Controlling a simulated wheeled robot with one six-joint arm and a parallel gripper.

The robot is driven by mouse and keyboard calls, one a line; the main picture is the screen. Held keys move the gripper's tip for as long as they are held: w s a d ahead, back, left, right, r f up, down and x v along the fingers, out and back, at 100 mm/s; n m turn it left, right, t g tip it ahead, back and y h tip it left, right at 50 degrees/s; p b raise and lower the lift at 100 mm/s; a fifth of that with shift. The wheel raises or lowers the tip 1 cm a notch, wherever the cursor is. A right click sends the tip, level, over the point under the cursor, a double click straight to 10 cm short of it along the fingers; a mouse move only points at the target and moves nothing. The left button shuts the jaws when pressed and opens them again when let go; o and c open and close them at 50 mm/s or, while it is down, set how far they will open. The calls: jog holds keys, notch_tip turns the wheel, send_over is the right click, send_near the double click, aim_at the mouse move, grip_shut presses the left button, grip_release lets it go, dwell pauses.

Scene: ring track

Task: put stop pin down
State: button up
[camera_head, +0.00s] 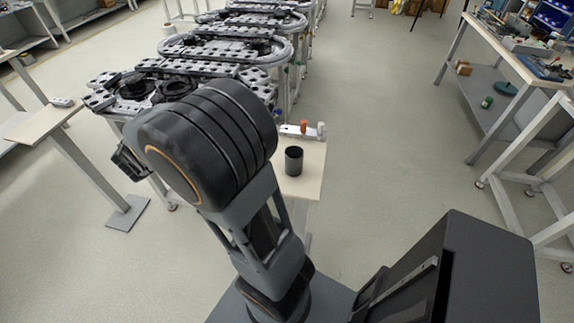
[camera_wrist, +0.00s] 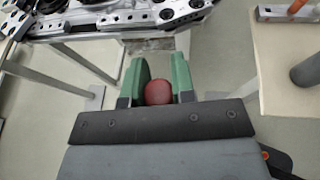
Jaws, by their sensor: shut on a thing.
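In the wrist view my gripper (camera_wrist: 158,90) has two green fingers closed on the stop pin (camera_wrist: 158,93), which shows as a round dark red end between them. The pin is held in the air with the floor beneath it, just in front of the ring track (camera_wrist: 110,17). In the head view my gripper (camera_head: 128,160) is mostly hidden behind my own arm, and the pin cannot be made out there. The ring track also shows in the head view (camera_head: 225,50), running away towards the back.
A small wooden table (camera_head: 305,180) stands right of my arm with a black cup (camera_head: 293,160) and a holder with an orange piece (camera_head: 303,127). A narrow wooden stand (camera_head: 40,125) is at left. Workbenches (camera_head: 515,60) line the right. Open floor lies between.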

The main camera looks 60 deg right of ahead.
jog(key=s+d+f+m+g+b, duration=0.2)
jog(key=s+d+m+g+b, duration=0.1)
jog(key=s+d+m+g, duration=0.3)
jog(key=s+d+f+m+g+b, duration=0.1)
jog(key=s+d+m+g+b, duration=0.25)
jog(key=s+g, duration=0.4)
jog(key=shift+m+t, duration=0.25)
jog(key=shift+m, duration=0.4)
jog(key=s+d+f, duration=0.2)
jog(key=d+f, duration=0.1)
jog(key=d, duration=0.1)
jog(key=s+d+f, duration=0.2)
jog(key=d+f, duration=0.1)
jog(key=s+d+f, duration=0.2)
jog(key=d+f, duration=0.1)
jog(key=d, duration=0.1)
jog(key=shift+s+d+b, duration=0.1)
jog(key=shift+d+b, duration=0.2)
jog(key=shift+b, duration=0.05)
jog(key=f, duration=0.3)
jog(key=shift+s+d+f+b, duration=0.1)
jog(key=shift+s+d+b, duration=0.05)
jog(key=shift+d+b, duration=0.15)
jog(key=shift+f, duration=0.35)
jog(key=shift+f, duration=0.1)
